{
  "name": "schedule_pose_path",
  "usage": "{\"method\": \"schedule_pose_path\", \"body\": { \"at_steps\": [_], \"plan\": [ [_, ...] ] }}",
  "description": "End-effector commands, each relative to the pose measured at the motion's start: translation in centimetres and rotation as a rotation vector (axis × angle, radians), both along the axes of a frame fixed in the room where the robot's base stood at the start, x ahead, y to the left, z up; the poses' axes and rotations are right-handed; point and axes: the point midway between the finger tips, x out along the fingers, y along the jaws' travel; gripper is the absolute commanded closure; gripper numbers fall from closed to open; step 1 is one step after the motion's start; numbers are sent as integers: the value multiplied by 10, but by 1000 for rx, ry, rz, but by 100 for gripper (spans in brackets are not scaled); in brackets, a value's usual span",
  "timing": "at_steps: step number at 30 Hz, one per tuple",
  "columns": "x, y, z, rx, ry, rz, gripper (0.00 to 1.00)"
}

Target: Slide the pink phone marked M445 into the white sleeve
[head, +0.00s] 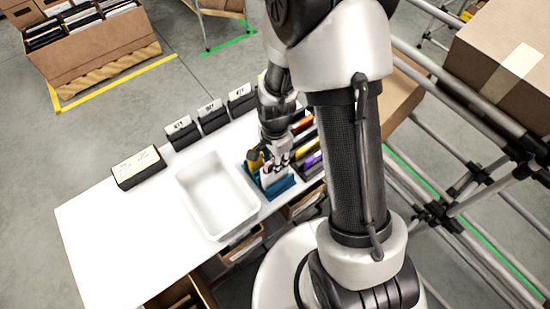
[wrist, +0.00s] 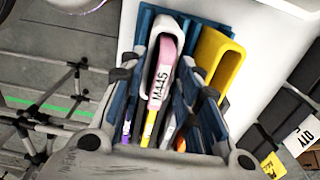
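The pink phone marked M445 (wrist: 162,72) is between the fingers of my gripper (wrist: 164,78) in the wrist view, label facing the camera. My fingers look shut on it. The white sleeve (wrist: 155,47) rises around the far part of the phone; its mouth shows as a white rim. The phone appears to be at or in that mouth, but how deep is hidden. In the head view the white sleeve (head: 274,178) stands in the blue holder (head: 283,188), under my gripper (head: 273,162), with only a sliver of pink showing.
A yellow sleeve (wrist: 225,60) stands just beside the white one. A dark rack with purple, yellow and orange phones (head: 303,124) lies close to the right. An empty white tray (head: 218,197) sits on the white table (head: 95,225). Black labelled boxes (head: 183,132) line the back edge.

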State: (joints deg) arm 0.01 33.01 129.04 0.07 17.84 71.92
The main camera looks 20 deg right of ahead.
Motion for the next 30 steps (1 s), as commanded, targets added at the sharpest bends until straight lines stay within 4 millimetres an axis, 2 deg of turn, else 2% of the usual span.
{"method": "schedule_pose_path", "body": {
  "at_steps": [9, 13, 17, 24, 30],
  "plan": [
    [0, 0, 0, 0, 0, 0, 64],
    [0, 0, 7, 0, -1, 0, 64],
    [1, 0, 28, 0, -6, 0, 64],
    [1, 0, 80, 0, -6, 0, 64],
    [1, 0, 110, 0, -4, 0, 64]
  ]
}}
